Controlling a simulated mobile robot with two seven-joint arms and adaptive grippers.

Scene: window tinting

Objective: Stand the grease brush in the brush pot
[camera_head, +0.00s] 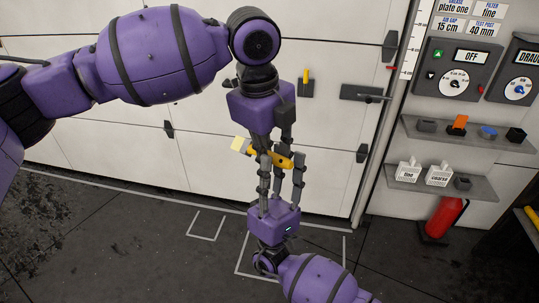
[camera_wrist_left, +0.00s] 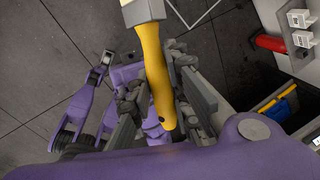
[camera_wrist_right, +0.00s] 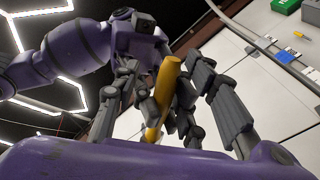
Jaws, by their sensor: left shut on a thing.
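The grease brush (camera_head: 284,160) has a yellow handle and a pale, squarish bristle end that points left in the head view. It lies roughly crosswise between my two grippers. My left gripper (camera_head: 268,158) reaches down from above and is shut on the handle; the handle also shows in the left wrist view (camera_wrist_left: 153,65). My right gripper (camera_head: 282,160) reaches up from below, its fingers spread around the handle. The handle also passes between its fingers in the right wrist view (camera_wrist_right: 163,98). I cannot make out a brush pot for certain in any view.
A grey wall holder (camera_head: 306,88) with a yellow item is on the white panelled wall. Shelves (camera_head: 470,134) at right carry small blocks and boxes marked fine and coarse. A red extinguisher (camera_head: 443,217) stands below. The dark floor (camera_head: 120,235) at left is clear.

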